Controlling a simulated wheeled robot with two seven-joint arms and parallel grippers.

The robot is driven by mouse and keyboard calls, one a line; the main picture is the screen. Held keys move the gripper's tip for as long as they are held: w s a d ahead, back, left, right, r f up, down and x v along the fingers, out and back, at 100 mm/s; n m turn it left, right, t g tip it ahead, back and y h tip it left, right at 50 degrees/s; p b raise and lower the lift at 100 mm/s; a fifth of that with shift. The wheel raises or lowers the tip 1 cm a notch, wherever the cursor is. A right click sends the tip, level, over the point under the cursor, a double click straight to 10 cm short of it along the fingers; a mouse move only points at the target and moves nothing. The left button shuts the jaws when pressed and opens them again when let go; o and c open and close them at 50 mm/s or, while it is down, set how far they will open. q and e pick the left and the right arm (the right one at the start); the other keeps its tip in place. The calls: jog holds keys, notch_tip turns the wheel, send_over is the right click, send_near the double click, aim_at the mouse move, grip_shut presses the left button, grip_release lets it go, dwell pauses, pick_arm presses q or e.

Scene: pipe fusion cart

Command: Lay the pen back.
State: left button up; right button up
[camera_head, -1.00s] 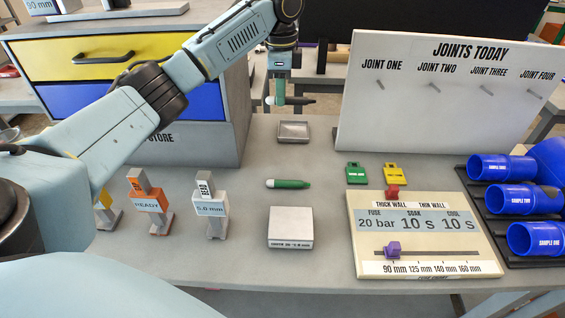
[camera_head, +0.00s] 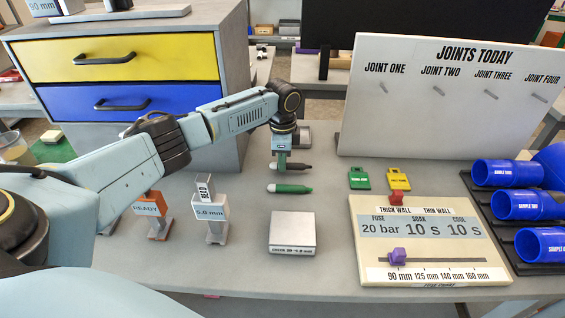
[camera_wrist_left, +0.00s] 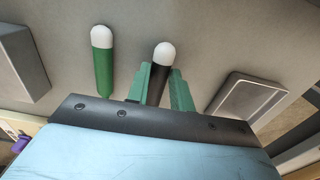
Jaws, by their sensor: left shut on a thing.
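My left gripper (camera_head: 283,163) is shut on a dark pen (camera_head: 300,167) with a white end. In the head view the dark pen lies level, just behind the green pen (camera_head: 292,189), which rests on the table. The left wrist view shows the dark pen (camera_wrist_left: 157,76) between the green fingers (camera_wrist_left: 160,90). The green pen (camera_wrist_left: 102,65) lies apart beside it there. The dark pen is low over the table; I cannot tell whether it touches. My right gripper is not in view.
A small grey tray (camera_wrist_left: 248,106) lies on the other side of the gripper, mostly hidden in the head view. A square grey block (camera_head: 292,230) stands nearer the front. Marker stands (camera_head: 211,212), green and yellow tags (camera_head: 359,178) and a settings board (camera_head: 425,277) flank the clear middle.

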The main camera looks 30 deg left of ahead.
pick_arm(q)
jog(key=shift+f, duration=0.55)
jog(key=o, duration=0.9)
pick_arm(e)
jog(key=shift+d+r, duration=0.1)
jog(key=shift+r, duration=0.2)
pick_arm(q)
jog(key=shift+o, duration=0.2)
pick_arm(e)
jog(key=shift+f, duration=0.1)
